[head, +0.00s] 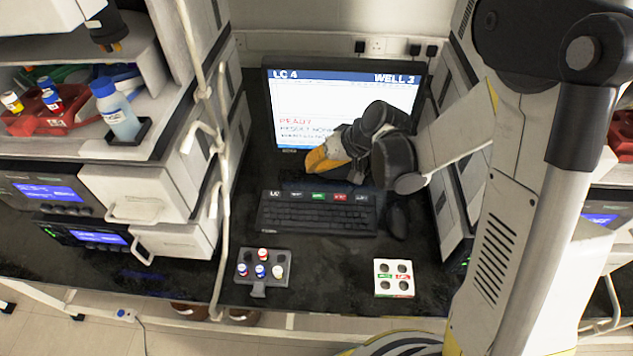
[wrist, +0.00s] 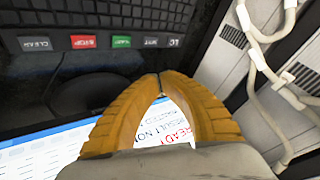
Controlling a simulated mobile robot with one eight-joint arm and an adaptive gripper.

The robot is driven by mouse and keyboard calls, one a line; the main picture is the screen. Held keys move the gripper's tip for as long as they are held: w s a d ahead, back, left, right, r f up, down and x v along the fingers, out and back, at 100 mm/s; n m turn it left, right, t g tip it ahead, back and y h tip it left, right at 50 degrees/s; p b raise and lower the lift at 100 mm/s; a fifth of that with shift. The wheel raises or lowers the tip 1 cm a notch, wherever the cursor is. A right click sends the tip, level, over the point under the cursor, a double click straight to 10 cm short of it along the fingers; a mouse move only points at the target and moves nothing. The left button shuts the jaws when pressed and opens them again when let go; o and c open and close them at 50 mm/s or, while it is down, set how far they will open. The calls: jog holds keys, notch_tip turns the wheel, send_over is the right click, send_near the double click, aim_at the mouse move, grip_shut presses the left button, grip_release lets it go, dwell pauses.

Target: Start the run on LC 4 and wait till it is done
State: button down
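Red text says "READY", with a result line beneath, partly hidden by my gripper. The keyboard (head: 318,214) lies before it. Its top row holds a green key (head: 318,196) and a red key (head: 340,197). In the wrist view the labels appear upside down on the green key (wrist: 121,41) and red key (wrist: 83,41). My gripper (head: 312,163) hangs in front of the screen, behind the keyboard, touching no key. Its orange fingertips (wrist: 158,76) meet with nothing between them.
A dark rack (head: 249,256) with capped vials stands front left. A white holed block (head: 394,290) stands front right. A dark mouse (head: 396,222) lies right of the keyboard. Instrument stacks (head: 195,160) and pale tubing (head: 221,190) wall in the left side.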

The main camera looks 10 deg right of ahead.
jog(key=shift+f, duration=0.15)
jog(key=b, duration=0.7)
send_near(308, 194)
jog(key=x, duration=0.5)
jog(key=shift+w+a, duration=0.25)
jog(key=shift+a, duration=0.1)
dwell(0.8)
jog(key=shift+f+b, duration=0.3)
jog(key=shift+f, duration=0.05)
jog(key=shift+f, duration=0.4)
dwell(0.5)
jog(key=shift+r, duration=0.1)
jog(key=shift+r+p, duration=0.4)
jog(key=shift+r, duration=0.35)
jog(key=shift+r+p, duration=1.8)
jog(key=shift+r, duration=0.75)
